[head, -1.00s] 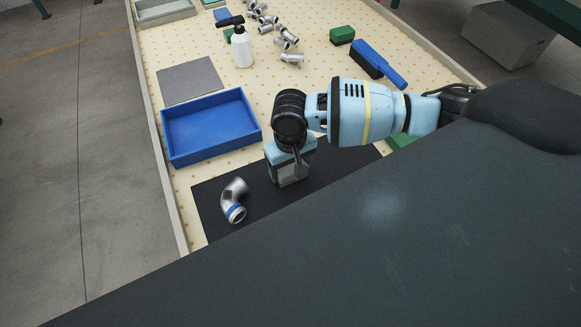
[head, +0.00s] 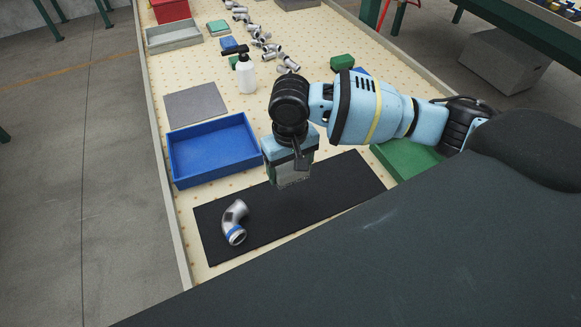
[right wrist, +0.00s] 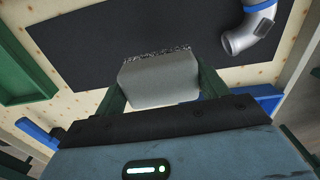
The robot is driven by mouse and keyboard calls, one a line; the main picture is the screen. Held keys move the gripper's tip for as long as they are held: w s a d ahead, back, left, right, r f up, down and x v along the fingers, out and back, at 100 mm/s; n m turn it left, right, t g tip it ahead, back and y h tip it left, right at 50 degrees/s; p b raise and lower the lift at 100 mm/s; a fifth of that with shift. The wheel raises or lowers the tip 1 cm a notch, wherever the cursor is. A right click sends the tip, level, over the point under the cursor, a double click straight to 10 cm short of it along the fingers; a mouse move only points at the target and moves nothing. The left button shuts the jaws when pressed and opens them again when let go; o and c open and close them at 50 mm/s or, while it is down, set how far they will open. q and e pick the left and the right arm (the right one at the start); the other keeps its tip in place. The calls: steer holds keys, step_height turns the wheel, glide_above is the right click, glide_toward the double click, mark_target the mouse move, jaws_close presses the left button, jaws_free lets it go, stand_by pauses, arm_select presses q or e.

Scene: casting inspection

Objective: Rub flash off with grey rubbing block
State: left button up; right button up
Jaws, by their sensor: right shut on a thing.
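The metal pipe elbow casting (head: 235,213), with a blue band near one end, lies on the black mat (head: 333,188) at its left part. It also shows at the top right of the right wrist view (right wrist: 241,38). My right gripper (head: 292,172) is over the mat, right of the elbow and apart from it. In the right wrist view its green fingers are shut on the grey rubbing block (right wrist: 160,80), which has a dark, speckled far edge. Any flash on the elbow is too small to make out. My left gripper is not in view.
A blue tray (head: 179,176), empty, stands behind the mat, with a grey sheet (head: 195,104) and spray bottle (head: 246,75) beyond. A green tray (head: 405,162) is right of the mat, partly behind my arm. Several castings (head: 262,42) lie farther back.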

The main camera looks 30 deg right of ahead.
steer(key=shift+c, duration=1.4)
steer(key=s+r, duration=0.6)
steer(key=r, duration=0.1)
steer(key=shift+s+d, duration=0.1)
steer(key=shift+s, duration=0.05)
